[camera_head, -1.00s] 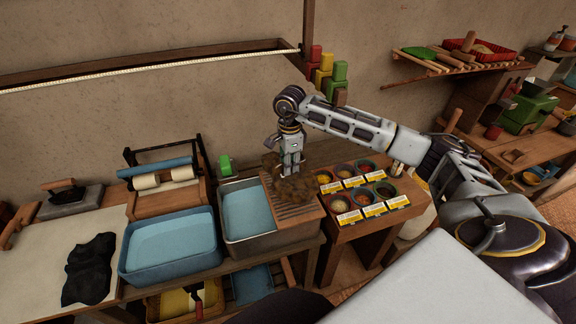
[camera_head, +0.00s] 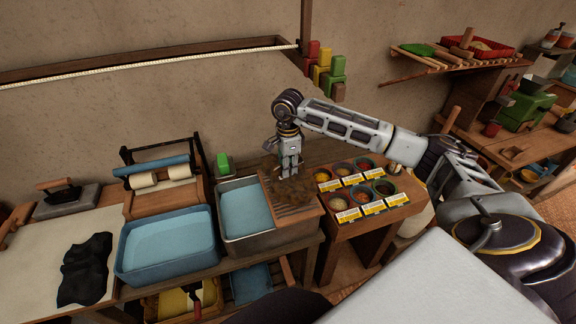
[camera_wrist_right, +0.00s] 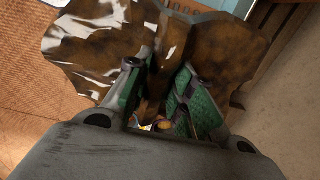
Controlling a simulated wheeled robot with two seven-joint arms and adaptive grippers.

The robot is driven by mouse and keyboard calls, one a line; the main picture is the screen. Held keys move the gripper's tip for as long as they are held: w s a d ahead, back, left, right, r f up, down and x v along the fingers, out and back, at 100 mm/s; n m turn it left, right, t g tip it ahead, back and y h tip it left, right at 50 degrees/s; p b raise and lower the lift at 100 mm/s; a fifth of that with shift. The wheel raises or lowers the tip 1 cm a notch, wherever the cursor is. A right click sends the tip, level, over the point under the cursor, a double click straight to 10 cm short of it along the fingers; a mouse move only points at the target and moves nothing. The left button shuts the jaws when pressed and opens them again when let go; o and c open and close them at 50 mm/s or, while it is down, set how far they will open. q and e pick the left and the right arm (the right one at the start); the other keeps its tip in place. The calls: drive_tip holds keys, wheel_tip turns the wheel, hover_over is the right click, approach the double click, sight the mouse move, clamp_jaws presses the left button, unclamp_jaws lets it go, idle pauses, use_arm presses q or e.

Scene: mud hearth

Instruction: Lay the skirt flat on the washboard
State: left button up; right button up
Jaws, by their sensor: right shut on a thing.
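The brown, mottled skirt (camera_head: 294,190) hangs bunched from my right gripper (camera_head: 290,172) over the wooden washboard (camera_head: 308,215). The right wrist view shows the skirt (camera_wrist_right: 90,45) spread to both sides of the right gripper (camera_wrist_right: 165,95), its green-padded fingers closed on a fold of the cloth. The ridged washboard rests over the right side of the grey basin. The skirt's lower part seems to touch or nearly touch the ridges; I cannot tell which. My left gripper is not in view.
The grey basin (camera_head: 229,237) of water and a blue tub (camera_head: 125,270) stand left. A green block (camera_head: 224,164) is behind the basin. Bowls of coloured powder (camera_head: 361,165) with cards stand close on the right. A black cloth (camera_head: 85,270) lies far left.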

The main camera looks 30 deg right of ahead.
drive_tip(key=shift+f, duration=0.6)
drive_tip(key=shift+f+b, duration=0.6)
drive_tip(key=shift+f, duration=0.1)
drive_tip(key=shift+f+b, duration=0.35)
drive_tip(key=shift+f, duration=0.45)
drive_tip(key=shift+f+b, duration=0.65)
drive_tip(key=shift+b, duration=0.1)
drive_tip(key=shift+f, duration=0.15)
use_arm(q)
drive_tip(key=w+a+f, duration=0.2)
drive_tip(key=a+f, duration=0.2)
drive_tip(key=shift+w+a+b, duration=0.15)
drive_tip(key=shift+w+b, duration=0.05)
drive_tip(key=shift+b, duration=0.1)
use_arm(e)
drive_tip(key=shift+f, duration=0.3)
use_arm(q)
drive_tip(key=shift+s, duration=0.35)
